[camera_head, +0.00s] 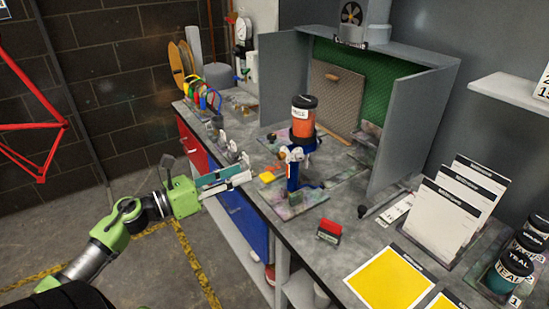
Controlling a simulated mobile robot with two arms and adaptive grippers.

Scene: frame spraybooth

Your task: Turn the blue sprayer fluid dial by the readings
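The blue sprayer (292,180) stands upright on a stained mat on the bench, with a black-lidded cup (302,128) of orange paint on top. A small pale round part shows on its upper body; I cannot tell whether it is the fluid dial, and no reading on it is legible. My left gripper (243,177) is at the bench's front edge, left of the sprayer and apart from it. Its fingers point right, with a teal-and-white strip at them; I cannot tell whether they are open or shut. My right gripper is not in view.
A grey booth (412,135) with a green back stands behind the sprayer. A small red-topped block (329,230) lies nearby. Several gauges and hoses line the left of the bench.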

